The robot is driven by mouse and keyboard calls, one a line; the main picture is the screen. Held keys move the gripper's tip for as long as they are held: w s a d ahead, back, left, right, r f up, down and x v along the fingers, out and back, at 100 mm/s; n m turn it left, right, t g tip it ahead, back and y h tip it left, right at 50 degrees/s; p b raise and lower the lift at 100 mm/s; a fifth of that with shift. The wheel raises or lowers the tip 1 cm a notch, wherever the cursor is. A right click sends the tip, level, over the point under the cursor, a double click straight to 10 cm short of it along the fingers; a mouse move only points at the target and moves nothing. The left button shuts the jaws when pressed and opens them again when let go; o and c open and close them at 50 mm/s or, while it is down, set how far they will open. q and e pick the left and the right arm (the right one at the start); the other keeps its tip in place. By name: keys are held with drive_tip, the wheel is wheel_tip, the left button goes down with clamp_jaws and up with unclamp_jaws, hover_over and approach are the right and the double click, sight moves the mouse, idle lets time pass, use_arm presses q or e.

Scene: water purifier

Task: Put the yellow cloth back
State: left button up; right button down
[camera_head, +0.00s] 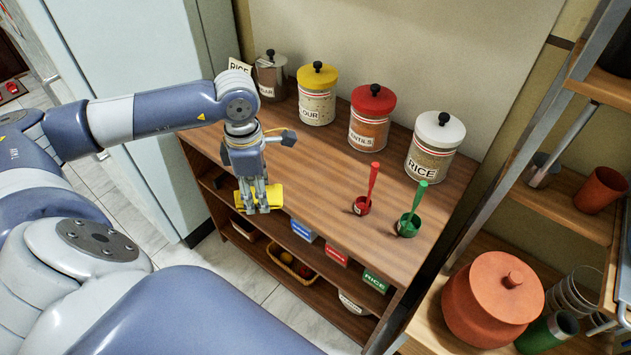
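The yellow cloth (275,196) is a small flat folded piece at the front left edge of the wooden cabinet top. My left gripper (258,209) points down over it, with its fingers close together in front of the cloth. Yellow shows on both sides of the fingers. I cannot tell whether the fingers are closed on the cloth, or whether it rests on the cabinet top or is slightly above it. My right gripper is not in view.
On the cabinet top (310,170) stand lidded jars, including a yellow-lidded one (317,94), a red-lidded one (371,117) and a white-lidded one (434,146). A red scoop (363,205) and a green scoop (408,225) stand nearer. A shelf with an orange pot (490,300) is at right.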

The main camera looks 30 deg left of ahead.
use_arm(q)
drive_tip(key=p, duration=0.4)
hover_over(315, 182)
drive_tip(key=shift+s+f, duration=0.25)
drive_tip(key=shift+f, duration=0.4)
drive_tip(key=shift+w+d, duration=0.1)
drive_tip(key=shift+w, duration=0.1)
drive_tip(key=shift+f, duration=0.15)
wheel_tip(315, 182, down, 3)
drive_tip(key=shift+r+p, duration=0.1)
drive_tip(key=shift+p, duration=0.7)
drive_tip(key=shift+f, duration=0.4)
drive_tip(key=o, duration=1.1)
